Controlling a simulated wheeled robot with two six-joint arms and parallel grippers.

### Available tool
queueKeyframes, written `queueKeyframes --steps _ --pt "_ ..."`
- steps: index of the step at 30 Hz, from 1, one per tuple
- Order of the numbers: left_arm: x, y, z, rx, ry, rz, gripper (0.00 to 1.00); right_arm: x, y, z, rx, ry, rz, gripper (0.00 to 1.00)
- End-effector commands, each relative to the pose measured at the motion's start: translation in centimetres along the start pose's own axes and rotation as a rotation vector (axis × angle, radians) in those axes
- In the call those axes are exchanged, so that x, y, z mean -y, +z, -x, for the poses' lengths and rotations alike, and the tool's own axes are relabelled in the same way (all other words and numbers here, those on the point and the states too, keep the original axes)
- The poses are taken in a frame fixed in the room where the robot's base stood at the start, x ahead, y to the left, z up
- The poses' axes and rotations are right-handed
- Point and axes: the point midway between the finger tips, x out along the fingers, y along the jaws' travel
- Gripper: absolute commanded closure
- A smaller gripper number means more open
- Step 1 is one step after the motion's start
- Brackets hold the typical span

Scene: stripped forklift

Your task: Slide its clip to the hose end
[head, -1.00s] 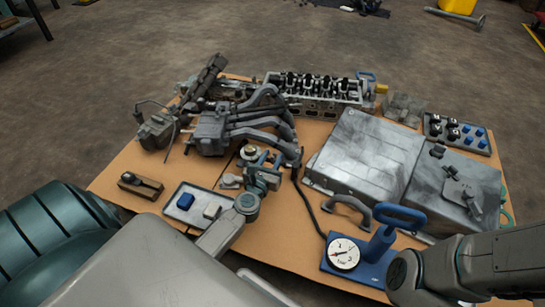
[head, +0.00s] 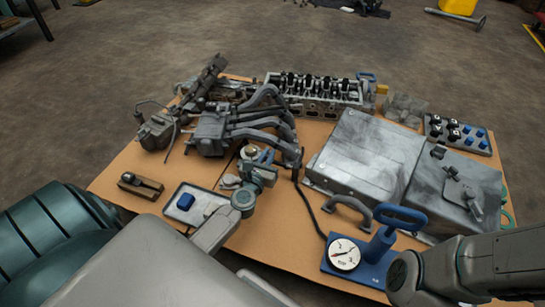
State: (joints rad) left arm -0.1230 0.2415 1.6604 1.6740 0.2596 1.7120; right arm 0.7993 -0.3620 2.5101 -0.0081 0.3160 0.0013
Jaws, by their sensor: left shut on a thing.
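My left gripper (head: 263,164) reaches in from the lower left over the middle of the board. It is shut on a small tool with blue parts (head: 266,155), mostly hidden by the fingers. A clip on a hose is too small to make out. I cannot tell whether the tool touches a hose. My right arm (head: 470,270) enters at the lower right; its gripper is not in view.
A blue hand pump with a round gauge (head: 344,254) stands at the front, with a thin black line (head: 309,205) running up from it. A loose curved hose (head: 350,207), a large grey metal box (head: 367,155) and a tray (head: 174,211) with a blue block lie around the gripper.

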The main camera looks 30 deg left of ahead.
Motion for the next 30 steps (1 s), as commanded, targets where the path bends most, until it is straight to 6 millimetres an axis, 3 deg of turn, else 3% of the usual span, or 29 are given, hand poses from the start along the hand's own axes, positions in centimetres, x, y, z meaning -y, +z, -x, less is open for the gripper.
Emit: queueKeyframes --steps 8,9,12,21,27,30 --pt "-0.5 0.0 0.0 -0.001 0.001 0.000 1.00 0.0 0.0 0.0 0.002 0.000 0.000 0.64" --pt "-0.5 0.0 0.0 -0.001 0.001 0.000 0.86 0.0 0.0 0.0 0.002 0.000 0.000 0.64" --pt "-0.5 0.0 0.0 -0.001 0.001 0.000 0.67 0.0 0.0 0.0 0.002 0.000 0.000 0.64" --pt "-0.3 0.0 0.0 0.000 0.002 0.000 0.67 0.0 0.0 0.0 0.001 -0.003 0.001 0.64" --pt "1.9 0.0 0.0 0.000 0.001 0.005 0.67 0.1 0.1 -0.1 0.001 -0.002 0.001 0.64" --pt "1.7 -0.1 2.2 -0.003 0.000 -0.002 0.67 0.1 0.2 -0.3 0.001 -0.001 0.001 0.64"
